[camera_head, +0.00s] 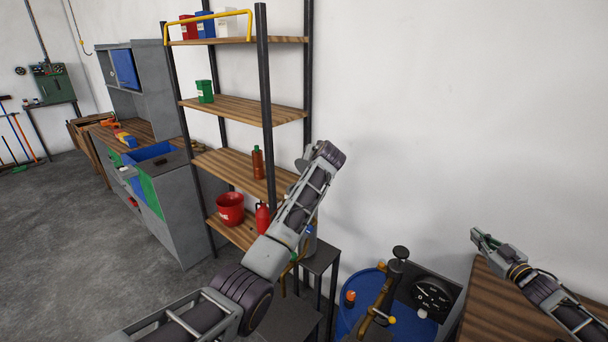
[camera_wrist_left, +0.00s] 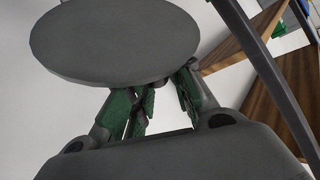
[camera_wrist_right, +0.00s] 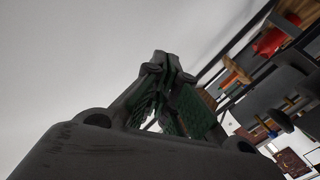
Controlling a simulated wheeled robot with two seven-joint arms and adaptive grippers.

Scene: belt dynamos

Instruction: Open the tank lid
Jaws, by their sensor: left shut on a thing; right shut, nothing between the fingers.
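A round, flat grey lid (camera_wrist_left: 115,40) fills the upper left of the left wrist view. My left gripper (camera_wrist_left: 160,95) has its green-padded fingers shut at the lid's near edge. In the head view my left arm hides most of this gripper, and only a bit of a grey tank (camera_head: 309,243) shows behind the arm, on a small dark stand. I cannot tell whether the lid rests on the tank or is raised. My right gripper (camera_head: 479,239) is shut and empty above a wooden table at the right; its closed fingers also show in the right wrist view (camera_wrist_right: 166,66).
A blue barrel (camera_head: 372,290) with a pump and a black gauge box (camera_head: 432,296) stand between my arms. Shelves (camera_head: 245,110) with a red bucket (camera_head: 230,207) and bottles stand behind my left arm. The wooden table (camera_head: 490,305) is at the right.

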